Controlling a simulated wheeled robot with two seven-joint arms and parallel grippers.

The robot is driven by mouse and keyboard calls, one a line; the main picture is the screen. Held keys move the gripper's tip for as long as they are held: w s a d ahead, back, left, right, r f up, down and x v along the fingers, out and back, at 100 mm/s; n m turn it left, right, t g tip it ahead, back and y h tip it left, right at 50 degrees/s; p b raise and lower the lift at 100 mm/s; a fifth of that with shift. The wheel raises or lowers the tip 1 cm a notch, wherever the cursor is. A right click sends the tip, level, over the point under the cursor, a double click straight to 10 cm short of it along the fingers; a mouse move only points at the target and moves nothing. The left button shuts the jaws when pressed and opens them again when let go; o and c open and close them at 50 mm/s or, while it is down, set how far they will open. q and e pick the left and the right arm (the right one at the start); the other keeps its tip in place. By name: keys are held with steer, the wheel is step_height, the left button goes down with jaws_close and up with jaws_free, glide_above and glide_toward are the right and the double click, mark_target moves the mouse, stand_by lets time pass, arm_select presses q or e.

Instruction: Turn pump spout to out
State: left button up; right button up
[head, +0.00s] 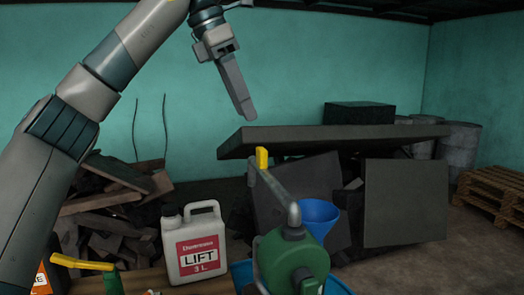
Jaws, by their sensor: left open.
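The pump (290,258) has a round green body low in the middle of the head view. Its grey spout (272,186) rises from the top of the body and slants up and left to a yellow end piece (262,158). Any in or out marking is too small to tell. My left gripper (243,103) hangs from above, its fingers pointing down and slightly right. It is open and empty, and in the picture its tip sits just above and left of the yellow end piece, apart from it. The fingers overlap, so their gap is hidden. My right gripper is not in view.
A white LIFT jug (196,243) stands left of the pump. A blue funnel (318,217) is right behind it. A yellow lever (82,262) on a green part is at lower left. Dark panels (405,202), scrap wood, barrels and pallets (497,190) lie behind.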

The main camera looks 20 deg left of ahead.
mark_target(262, 148)
arm_select(q)
steer(key=p+x, duration=0.2)
steer(key=x, duration=0.9)
steer(key=shift+w, duration=0.1)
steer(key=shift+r, duration=0.1)
jaws_close()
